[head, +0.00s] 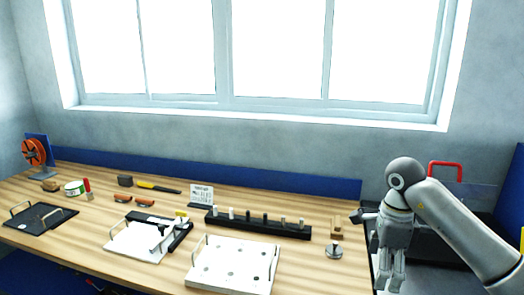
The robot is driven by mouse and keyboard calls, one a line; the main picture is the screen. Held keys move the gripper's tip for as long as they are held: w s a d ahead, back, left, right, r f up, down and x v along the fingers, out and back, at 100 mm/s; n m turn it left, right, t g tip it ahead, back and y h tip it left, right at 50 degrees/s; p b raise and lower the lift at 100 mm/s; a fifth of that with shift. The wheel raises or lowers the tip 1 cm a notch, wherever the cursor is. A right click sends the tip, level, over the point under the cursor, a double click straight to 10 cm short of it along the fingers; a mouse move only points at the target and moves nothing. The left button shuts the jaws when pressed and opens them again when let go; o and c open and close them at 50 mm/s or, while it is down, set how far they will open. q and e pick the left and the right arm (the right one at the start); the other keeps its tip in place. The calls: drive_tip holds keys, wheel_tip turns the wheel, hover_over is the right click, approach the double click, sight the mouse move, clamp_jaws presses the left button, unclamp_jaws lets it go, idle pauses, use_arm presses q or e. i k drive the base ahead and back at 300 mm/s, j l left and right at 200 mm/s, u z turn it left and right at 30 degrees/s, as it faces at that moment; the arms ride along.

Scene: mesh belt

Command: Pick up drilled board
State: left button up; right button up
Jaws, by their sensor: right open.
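The drilled board looks to be the white square board (232,268) with several dark round spots like holes, lying flat on the wooden table at the front centre. It has a metal handle on its left side and another on its right side. My right gripper (390,284) points down at the right, beyond the table's right end, well apart from the board. Its fingers are spread and nothing shows between them. My left gripper is not in view.
A black rack (258,224) with several pegs stands behind the board. A second white board (135,243) with black parts and a black handled tray (38,217) lie to the left. A metal disc (334,251) and wooden blocks (337,226) lie between board and gripper.

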sight(226, 265)
drive_tip(key=k, duration=0.85)
